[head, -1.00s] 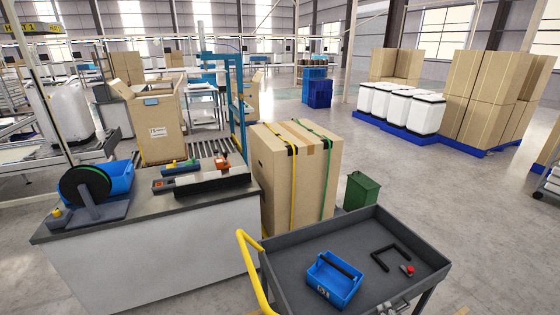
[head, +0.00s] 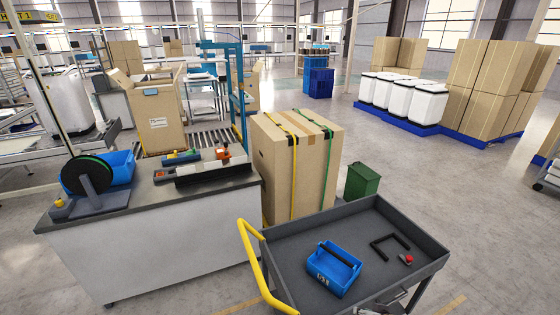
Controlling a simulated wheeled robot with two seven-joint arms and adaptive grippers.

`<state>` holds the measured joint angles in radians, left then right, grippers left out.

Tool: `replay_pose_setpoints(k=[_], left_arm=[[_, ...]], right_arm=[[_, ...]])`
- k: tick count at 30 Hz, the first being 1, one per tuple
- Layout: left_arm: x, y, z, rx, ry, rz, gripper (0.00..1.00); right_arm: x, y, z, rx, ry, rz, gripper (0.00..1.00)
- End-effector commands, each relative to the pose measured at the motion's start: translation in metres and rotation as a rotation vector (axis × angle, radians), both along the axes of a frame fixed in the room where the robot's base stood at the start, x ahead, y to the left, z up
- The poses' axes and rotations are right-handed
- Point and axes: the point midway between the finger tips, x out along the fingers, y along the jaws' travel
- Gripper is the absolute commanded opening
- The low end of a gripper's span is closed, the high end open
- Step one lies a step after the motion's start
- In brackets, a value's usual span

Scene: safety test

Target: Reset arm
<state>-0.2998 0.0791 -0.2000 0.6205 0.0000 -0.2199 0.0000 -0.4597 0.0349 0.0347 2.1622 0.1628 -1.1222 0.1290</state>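My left arm and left gripper are not in view. A small grey metallic piece (head: 385,302) shows at the bottom edge, over the near side of the dark cart (head: 290,248). It looks like the tip of my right gripper, but it is cut off, and I cannot tell whether it is open or shut. No object shows in it. On the cart lie a blue tote with a dark handle (head: 325,275), a black U-shaped bracket (head: 389,244) and a small red-topped item (head: 407,259).
The cart's yellow handle (head: 250,262) stands at its left. A strapped carton (head: 280,180) and a green bin (head: 362,181) stand behind it. A workbench (head: 160,255) with a strap reel (head: 87,176) fills the left. Open floor (head: 490,230) lies right.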

Motion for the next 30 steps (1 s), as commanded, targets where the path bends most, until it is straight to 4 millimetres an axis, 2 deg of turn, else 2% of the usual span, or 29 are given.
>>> replay_pose_setpoints(k=[6,12,27,30], left_arm=[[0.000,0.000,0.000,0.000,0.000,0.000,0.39],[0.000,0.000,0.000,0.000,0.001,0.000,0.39],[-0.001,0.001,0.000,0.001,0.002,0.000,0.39],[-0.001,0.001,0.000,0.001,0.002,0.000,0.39]], right_arm=[[-0.043,0.017,0.026,-0.102,0.102,0.132,0.21],[-0.069,0.023,0.042,-0.156,0.164,0.199,0.21],[-0.107,0.030,0.065,-0.224,0.246,0.284,0.21],[-0.108,0.030,0.061,-0.228,0.254,0.288,0.21]])
